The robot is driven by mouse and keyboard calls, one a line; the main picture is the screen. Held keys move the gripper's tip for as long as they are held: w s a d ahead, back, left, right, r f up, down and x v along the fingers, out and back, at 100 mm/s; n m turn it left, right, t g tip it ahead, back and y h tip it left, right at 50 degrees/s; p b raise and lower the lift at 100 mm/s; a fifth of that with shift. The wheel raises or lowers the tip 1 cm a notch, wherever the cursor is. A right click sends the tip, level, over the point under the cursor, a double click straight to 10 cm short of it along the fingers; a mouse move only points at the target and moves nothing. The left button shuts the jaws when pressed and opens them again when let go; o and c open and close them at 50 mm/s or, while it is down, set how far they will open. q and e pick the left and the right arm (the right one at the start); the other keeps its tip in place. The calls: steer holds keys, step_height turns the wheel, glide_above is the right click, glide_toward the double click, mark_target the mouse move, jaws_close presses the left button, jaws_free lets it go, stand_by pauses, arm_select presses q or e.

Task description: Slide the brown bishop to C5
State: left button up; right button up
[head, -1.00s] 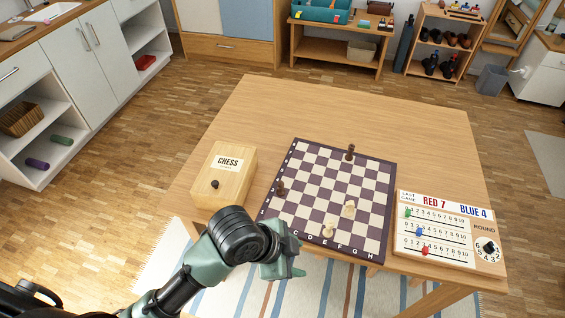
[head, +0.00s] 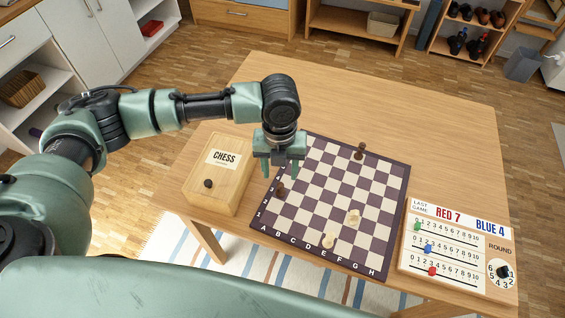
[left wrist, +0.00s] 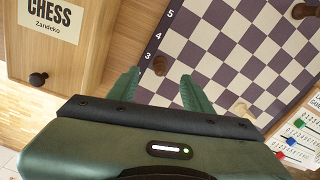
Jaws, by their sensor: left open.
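The chessboard (head: 330,272) lies on the wooden table with its lettered edge nearest me. A small brown piece (head: 280,188), probably the bishop, stands upright by rank 3 in column A. It also shows in the left wrist view (left wrist: 160,64). A second brown piece (head: 360,150) stands near the board's far edge; its type is hard to tell. My left gripper (head: 281,175) is open and empty, fingers pointing down above the board's left edge. In the left wrist view the small brown piece appears just beyond the gap between its fingertips (left wrist: 160,76). My right gripper is not in view.
Two white pieces (head: 353,216) (head: 327,241) stand on the near right part of the board. A wooden chess box (head: 232,183) stands close to its left, and a score board (head: 457,267) to its right. The table behind the board is clear.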

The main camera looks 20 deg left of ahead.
mark_target(281, 182)
arm_select(q)
steer(key=shift+s, duration=0.1)
steer(key=shift+d+f, duration=0.1)
steer(key=shift+f, duration=3.85)
steer(key=shift+p, duration=0.3)
jaws_close()
